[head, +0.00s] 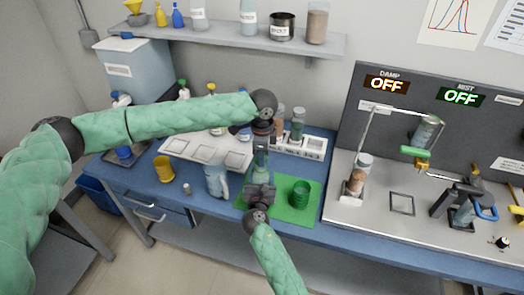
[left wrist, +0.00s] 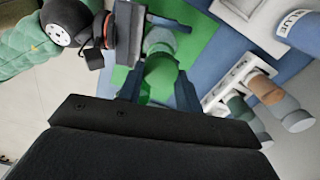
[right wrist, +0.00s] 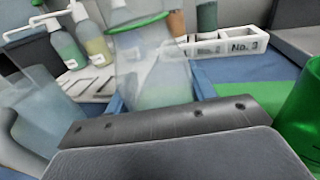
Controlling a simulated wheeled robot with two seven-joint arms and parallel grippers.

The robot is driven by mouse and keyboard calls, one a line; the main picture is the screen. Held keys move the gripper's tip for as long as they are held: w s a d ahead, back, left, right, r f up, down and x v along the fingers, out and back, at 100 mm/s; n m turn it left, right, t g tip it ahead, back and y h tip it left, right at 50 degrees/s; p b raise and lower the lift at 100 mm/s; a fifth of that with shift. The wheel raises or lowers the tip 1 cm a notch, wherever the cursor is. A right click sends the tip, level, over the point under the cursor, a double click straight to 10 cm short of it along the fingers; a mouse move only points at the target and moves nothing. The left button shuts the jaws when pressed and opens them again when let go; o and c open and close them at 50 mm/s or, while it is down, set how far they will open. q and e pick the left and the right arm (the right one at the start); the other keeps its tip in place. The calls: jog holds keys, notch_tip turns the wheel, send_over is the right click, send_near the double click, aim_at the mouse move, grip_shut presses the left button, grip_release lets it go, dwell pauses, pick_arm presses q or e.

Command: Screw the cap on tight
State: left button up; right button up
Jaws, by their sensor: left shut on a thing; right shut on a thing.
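A clear bottle (head: 261,160) stands over the green mat (head: 284,213), between my two grippers. My right gripper (head: 260,190) comes from the front and is shut around its lower body. In the right wrist view the bottle (right wrist: 155,80) sits between the fingers, with a green band near its top. My left gripper (head: 262,135) reaches down from above, over the bottle's top. In the left wrist view its fingers are shut on a green rounded cap (left wrist: 160,75). The cap is mostly hidden in the head view, and I cannot tell how tightly it sits.
A green cup (head: 301,194) stands on the mat to the right. A clear pitcher (head: 216,181) and a yellow cup (head: 163,168) stand to the left. A white rack (head: 312,147) with vials is behind. The grey apparatus (head: 398,208) fills the right side; its signs read OFF.

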dwell(0.5)
pick_arm(q)
jog(key=shift+f, duration=0.85)
jog(key=shift+f, duration=0.55)
